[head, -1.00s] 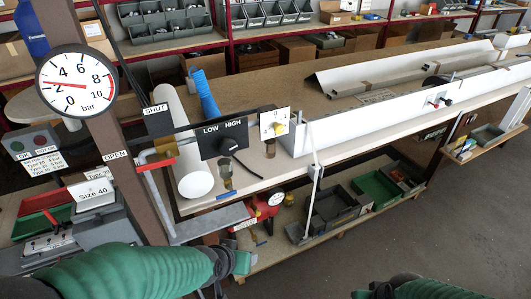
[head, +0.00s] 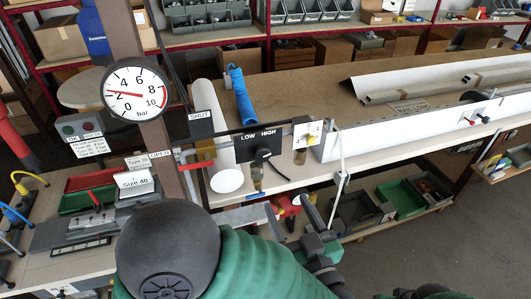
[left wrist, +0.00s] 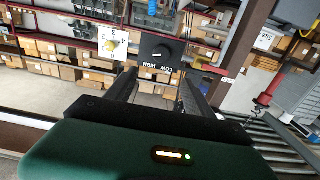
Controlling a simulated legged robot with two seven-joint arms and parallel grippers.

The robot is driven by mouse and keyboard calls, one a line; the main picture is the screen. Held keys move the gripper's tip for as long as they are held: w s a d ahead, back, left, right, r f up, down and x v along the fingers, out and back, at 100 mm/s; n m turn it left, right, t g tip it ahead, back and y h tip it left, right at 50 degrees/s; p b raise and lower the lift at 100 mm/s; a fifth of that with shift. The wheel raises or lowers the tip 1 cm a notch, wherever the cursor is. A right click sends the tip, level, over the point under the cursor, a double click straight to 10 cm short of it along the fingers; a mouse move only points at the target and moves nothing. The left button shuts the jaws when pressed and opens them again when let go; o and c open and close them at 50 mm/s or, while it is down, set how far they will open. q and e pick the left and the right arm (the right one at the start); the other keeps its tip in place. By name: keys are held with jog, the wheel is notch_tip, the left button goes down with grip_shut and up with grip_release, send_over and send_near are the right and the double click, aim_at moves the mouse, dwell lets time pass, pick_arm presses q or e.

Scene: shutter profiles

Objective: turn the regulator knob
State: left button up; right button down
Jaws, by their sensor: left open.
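The regulator knob (head: 262,154) is black and sits on a black panel (head: 246,146) marked LOW and HIGH. The panel also shows in the left wrist view (left wrist: 146,69), with the knob (left wrist: 158,53) beyond the fingers and the lettering upside down. My left gripper (head: 287,205) is below and nearer than the panel in the head view. In the left wrist view it (left wrist: 157,92) is open and empty, its dark fingers apart, with the knob roughly between their lines and not touched. The round gauge (head: 135,92) has its red needle near 2 bar. My right gripper is not in view.
A white plate with a yellow knob (head: 308,138) is right of the panel. A white tube (head: 205,110) and blue coiled hose (head: 241,96) are behind. A post (head: 122,30) carries the gauge.

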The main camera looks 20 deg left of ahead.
aim_at(263, 155)
pick_arm(q)
jog(key=p+x, duration=0.3)
jog(key=x, duration=1.4)
jog(key=shift+a, duration=0.1)
jog(key=shift+s, duration=0.1)
jog(key=shift+c, duration=0.2)
jog(key=c, duration=1.3)
jog(key=shift+p, duration=0.35)
